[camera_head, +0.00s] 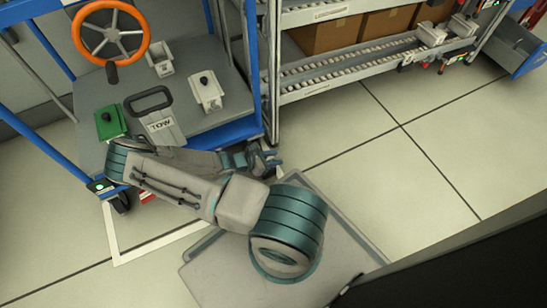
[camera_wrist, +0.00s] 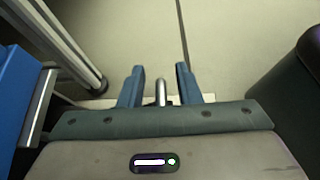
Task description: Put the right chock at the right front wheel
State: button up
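My gripper (camera_head: 268,159) is low beside the cart's front right corner, its two blue fingers pointing right. In the wrist view my gripper (camera_wrist: 160,88) is open, with a gap between the fingers. A short silver upright rod (camera_wrist: 160,92) shows between them, apart from both; I cannot tell what it belongs to. The cart (camera_head: 222,133) has a blue frame and a grey deck. Its left front wheel (camera_head: 121,203) shows; the right front wheel is hidden or unclear behind my gripper. A red and white piece (camera_head: 147,196) is partly hidden under my arm. No chock is clearly recognisable.
The cart carries an orange-rimmed wheel (camera_head: 111,32), a TOW handle (camera_head: 160,126), a green box (camera_head: 110,122) and grey fixtures. A roller rack (camera_head: 345,72) with cartons stands close on the right. Open tiled floor (camera_head: 400,160) lies in front of the rack.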

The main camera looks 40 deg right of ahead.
jog(key=shift+r, duration=0.15)
jog(key=p+v, duration=0.4)
jog(key=v, duration=0.8)
